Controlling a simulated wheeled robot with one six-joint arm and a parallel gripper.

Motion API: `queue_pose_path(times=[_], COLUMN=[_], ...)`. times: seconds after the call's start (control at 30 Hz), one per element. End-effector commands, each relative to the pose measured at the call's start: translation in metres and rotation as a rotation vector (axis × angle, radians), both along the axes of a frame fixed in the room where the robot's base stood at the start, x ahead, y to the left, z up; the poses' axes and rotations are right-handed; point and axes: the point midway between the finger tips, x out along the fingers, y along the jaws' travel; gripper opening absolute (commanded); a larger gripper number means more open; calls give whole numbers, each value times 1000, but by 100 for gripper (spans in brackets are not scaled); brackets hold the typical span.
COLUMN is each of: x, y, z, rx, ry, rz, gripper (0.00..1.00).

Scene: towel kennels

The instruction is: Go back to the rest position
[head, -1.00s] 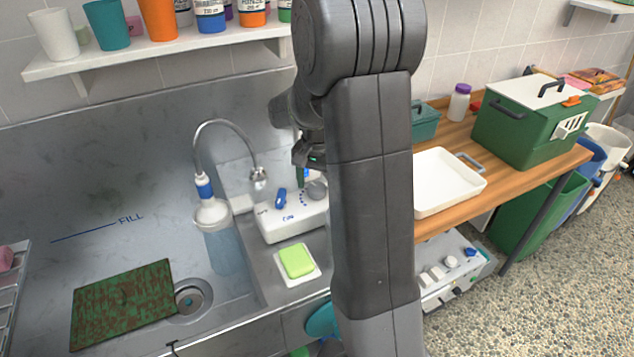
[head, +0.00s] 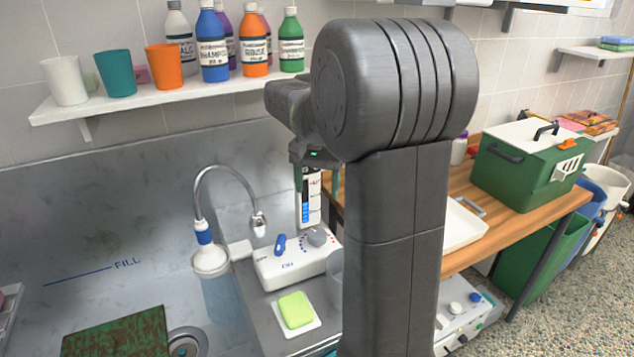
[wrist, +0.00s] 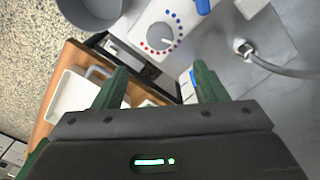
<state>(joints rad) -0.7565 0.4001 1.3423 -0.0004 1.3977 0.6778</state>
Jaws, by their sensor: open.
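My gripper (head: 318,184) hangs above and behind the white control box (head: 288,264), clear of it. Its two green fingers stand apart with nothing between them, as the wrist view also shows (wrist: 160,86). My upper arm rises at the right of centre in the head view and hides part of the bench. The control box has a grey round dial (head: 317,236) and a blue lever (head: 280,243). The dial shows in the wrist view (wrist: 160,36), beyond the fingertips and apart from them.
A white upright gauge (head: 311,208) stands just behind the gripper. A grey cup (head: 335,268) is beside the control box. The tap (head: 226,172) arches at left over the steel sink. A shelf (head: 150,104) with cups and bottles is above. A green case (head: 525,165) stands right.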

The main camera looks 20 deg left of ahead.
Motion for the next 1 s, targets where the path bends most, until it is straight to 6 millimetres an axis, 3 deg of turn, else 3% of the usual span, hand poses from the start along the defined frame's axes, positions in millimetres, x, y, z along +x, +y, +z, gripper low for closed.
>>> queue_pose_path(times=[0.17,0.67,0.83,1.0], x=[0,0,0,-1], y=[0,0,0,-1], z=[8,7,-8,-39], rx=[1,0,-2,-3], ry=[-1,0,3,5], rz=[0,0,0,0], gripper=[66,66,66,66])
